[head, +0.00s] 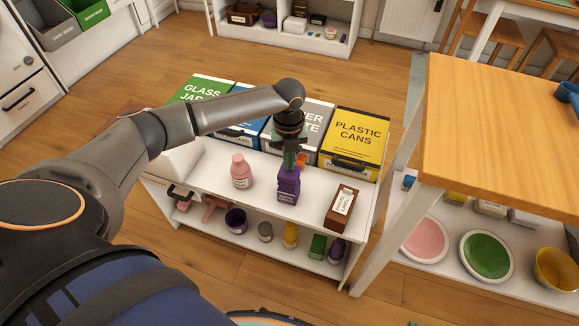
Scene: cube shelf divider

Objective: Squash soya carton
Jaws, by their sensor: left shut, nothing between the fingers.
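A purple carton (288,187) stands upright on the white top of the low shelf unit (265,206), near its middle. It has a small label that is too small to read, and its upper part looks narrower and uneven. I cannot tell from its label whether it is the soya carton. My left gripper (290,160) points down directly above it, shut and empty. The fingertips are close to the carton's top; I cannot tell whether they touch it. My right gripper is not in view.
A pink bottle (241,171) stands left of the carton, a brown labelled box (341,206) to its right. Behind are bins, including a yellow plastic cans bin (355,142) and a green glass jars bin (200,88). A wooden-topped table (500,130) stands at right.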

